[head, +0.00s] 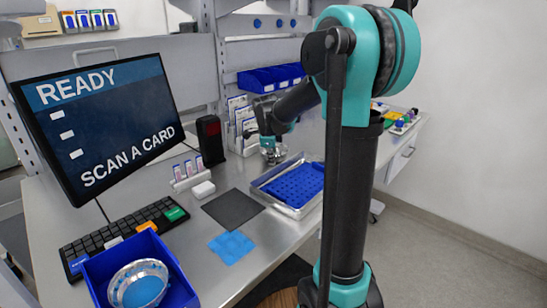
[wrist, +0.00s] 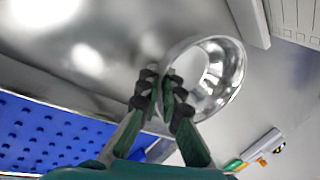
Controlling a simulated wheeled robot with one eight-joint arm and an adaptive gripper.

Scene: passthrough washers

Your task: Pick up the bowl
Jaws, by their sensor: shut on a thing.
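A shiny metal bowl (wrist: 232,85) shows in the wrist view, tilted, with its open side visible. My gripper (wrist: 160,92) is shut on the near rim of this bowl, one finger on each side of its wall. In the head view my gripper (head: 270,143) is beyond the metal tray, with the small bowl (head: 273,157) just below it. At that size I cannot tell whether the bowl touches the bench. A second round dish with a blue inside (head: 142,288) sits in a blue bin (head: 181,290) at the lower left.
A metal tray (head: 259,188) with a blue studded mat (head: 297,186) lies close in front of my gripper. A dark pad (head: 233,209), a blue cloth (head: 231,247), a vial rack (head: 191,180) and a black scanner (head: 210,140) stand left. Blue bins (head: 270,78) hang behind.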

